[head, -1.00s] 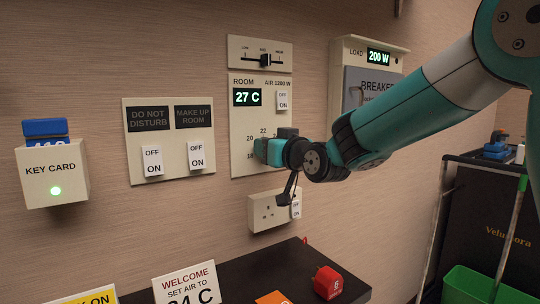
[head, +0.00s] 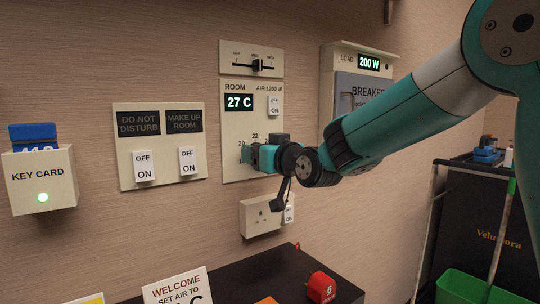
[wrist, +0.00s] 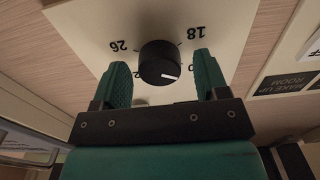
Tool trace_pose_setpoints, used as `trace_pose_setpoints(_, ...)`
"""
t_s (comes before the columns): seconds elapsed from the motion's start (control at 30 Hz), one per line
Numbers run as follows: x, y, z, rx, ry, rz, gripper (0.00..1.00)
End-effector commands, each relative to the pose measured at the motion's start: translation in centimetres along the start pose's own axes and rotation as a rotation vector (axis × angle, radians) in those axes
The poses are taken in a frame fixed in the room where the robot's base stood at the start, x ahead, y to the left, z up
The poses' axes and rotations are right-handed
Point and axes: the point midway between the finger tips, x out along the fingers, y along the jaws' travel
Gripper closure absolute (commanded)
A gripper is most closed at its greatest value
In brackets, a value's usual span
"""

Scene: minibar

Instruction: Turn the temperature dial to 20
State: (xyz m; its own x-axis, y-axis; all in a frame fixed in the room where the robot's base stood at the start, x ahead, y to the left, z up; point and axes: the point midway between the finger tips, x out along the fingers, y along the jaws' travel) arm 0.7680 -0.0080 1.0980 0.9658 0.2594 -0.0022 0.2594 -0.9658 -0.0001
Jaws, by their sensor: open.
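The temperature dial (wrist: 159,63) is a round black knob with a white pointer mark, seen upside down in the wrist view. Its mark points to the lower right there, towards the side of a number partly hidden by a finger; the exact reading is unclear. My gripper (wrist: 162,68) is open, with one green finger on each side of the dial. Small gaps show between fingers and knob. In the head view my gripper (head: 262,157) covers the dial on the room panel (head: 235,170). The room display (head: 239,103) reads 27 C.
The panel also has an AIR switch (head: 274,105) and a slider (head: 257,66) above. A socket (head: 262,215) is just below my gripper. Other switches (head: 144,166) are to the left, a breaker box (head: 345,90) to the right. A dark counter (head: 240,282) is below.

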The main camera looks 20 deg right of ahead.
Motion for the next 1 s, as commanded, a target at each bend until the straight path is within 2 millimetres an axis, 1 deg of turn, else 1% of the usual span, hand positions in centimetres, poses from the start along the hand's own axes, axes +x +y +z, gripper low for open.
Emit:
trace_pose_setpoints(0.07,-0.6,0.0,-0.1,0.0,0.002,0.001,0.32)
trace_pose_setpoints(0.17,-2.0,0.1,0.0,0.0,0.002,0.002,0.32)
trace_pose_setpoints(0.27,-4.2,0.1,0.0,-0.001,0.003,0.003,0.32)
trace_pose_setpoints(0.5,-10.6,0.1,0.0,0.0,0.004,0.005,0.32)
trace_pose_setpoints(0.6,-12.9,0.2,0.1,0.0,0.002,0.005,0.32)
trace_pose_setpoints(0.7,-14.8,0.1,0.1,-0.001,0.003,0.004,0.32)
trace_pose_setpoints(0.83,-16.5,0.1,0.1,0.0,0.001,0.004,0.32)
trace_pose_setpoints(1.0,-17.3,0.0,0.1,0.0,-0.001,0.001,0.32)
